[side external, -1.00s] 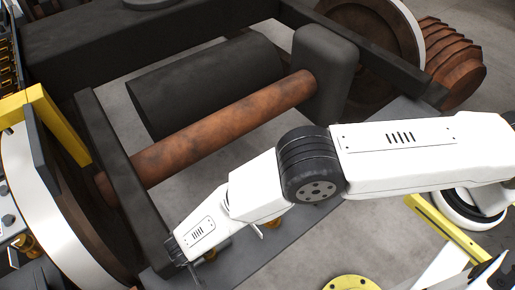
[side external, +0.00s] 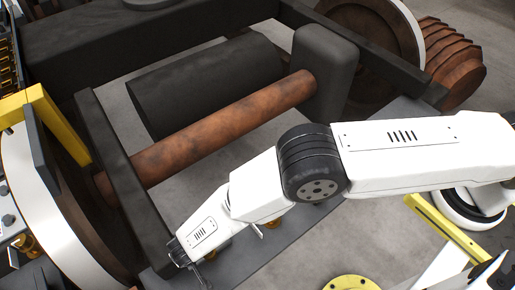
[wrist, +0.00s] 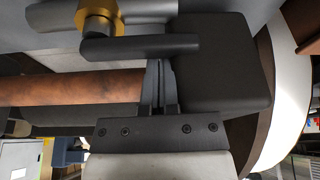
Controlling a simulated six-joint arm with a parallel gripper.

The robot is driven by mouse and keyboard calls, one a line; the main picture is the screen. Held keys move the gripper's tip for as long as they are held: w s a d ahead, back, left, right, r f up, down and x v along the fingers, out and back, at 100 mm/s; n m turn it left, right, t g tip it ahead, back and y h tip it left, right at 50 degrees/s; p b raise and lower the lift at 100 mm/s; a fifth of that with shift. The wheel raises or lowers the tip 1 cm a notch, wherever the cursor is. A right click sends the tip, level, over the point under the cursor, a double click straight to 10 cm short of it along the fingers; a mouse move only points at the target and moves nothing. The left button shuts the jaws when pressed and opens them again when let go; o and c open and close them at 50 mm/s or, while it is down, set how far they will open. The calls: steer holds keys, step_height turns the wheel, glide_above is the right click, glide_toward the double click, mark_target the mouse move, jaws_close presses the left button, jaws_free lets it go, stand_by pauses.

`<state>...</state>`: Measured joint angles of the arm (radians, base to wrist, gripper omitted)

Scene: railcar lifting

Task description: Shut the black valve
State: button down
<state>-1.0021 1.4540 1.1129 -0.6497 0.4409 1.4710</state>
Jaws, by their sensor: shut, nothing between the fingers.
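In the wrist view, the black valve shows as a dark horizontal lever (wrist: 140,47) beside a brass collar (wrist: 97,17) on a grey pipe. My gripper (wrist: 161,62) is shut and empty, with its fingertips at the lower edge of the lever's right half. I cannot tell whether they touch it. In the side view my gripper (side external: 203,281) is small, pointing down beside the dark frame beam at the lower left. The valve cannot be made out there; my arm covers part of that area.
A rusty axle (side external: 230,125), a dark cylinder (side external: 210,82) and dark frame beams (side external: 125,180) lie behind my arm. A large wheel (side external: 35,215) stands at the left. In the wrist view a dark block (wrist: 225,65) is close to the right of my fingers.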

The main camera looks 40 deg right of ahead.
steer(key=shift+s+n, duration=0.2)
steer(key=shift+n, duration=0.2)
steer(key=n, duration=0.1)
steer(key=s+n+y, duration=0.1)
steer(key=n, duration=0.1)
steer(key=shift+s, duration=0.25)
steer(key=shift+s+d+n+g+y, duration=0.15)
steer(key=shift+s+n+g+y, duration=0.25)
steer(key=shift+n, duration=0.65)
steer(key=shift+s+d+n+g+y, duration=0.1)
steer(key=shift+s+n+g+y, duration=0.3)
steer(key=shift+n, duration=0.65)
steer(key=shift+s, duration=0.2)
steer(key=shift+s+d, duration=0.65)
steer(key=shift+s, duration=0.1)
steer(key=shift+s+d+n+g+y, duration=0.2)
steer(key=shift+d+n, duration=0.3)
steer(key=shift+n, duration=0.65)
steer(key=shift+s+d+n+g+y, duration=0.1)
steer(key=shift+s+d+n+g, duration=0.25)
steer(key=shift+n, duration=0.8)
steer(key=shift+d, duration=0.1)
steer(key=shift+r, duration=0.15)
steer(key=w+v, duration=0.1)
steer(key=v, duration=0.8)
steer(key=shift+d+r, duration=0.25)
steer(key=shift+r, duration=0.05)
